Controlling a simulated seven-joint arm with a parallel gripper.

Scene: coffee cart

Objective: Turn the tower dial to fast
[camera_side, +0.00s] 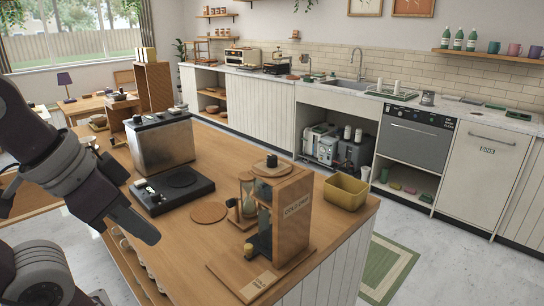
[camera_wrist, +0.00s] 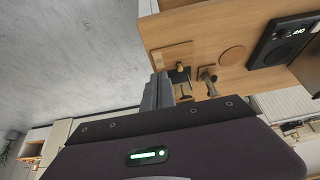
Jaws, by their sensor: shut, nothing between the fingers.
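The wooden cold drip tower (camera_side: 291,213) stands on the counter's front right part, on a wooden base with a small label. A small yellow knob-like part (camera_side: 248,248) sits low on its left side; it may be the dial, but its setting is too small to read. In the wrist view the tower's base (camera_wrist: 171,54) and the yellow part (camera_wrist: 181,66) show just beyond my fingers. My gripper (camera_side: 150,236) is shut and empty, to the left of the tower and apart from it. Its closed fingers also show in the wrist view (camera_wrist: 157,92).
A yellow bin (camera_side: 345,191) stands at the right edge.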

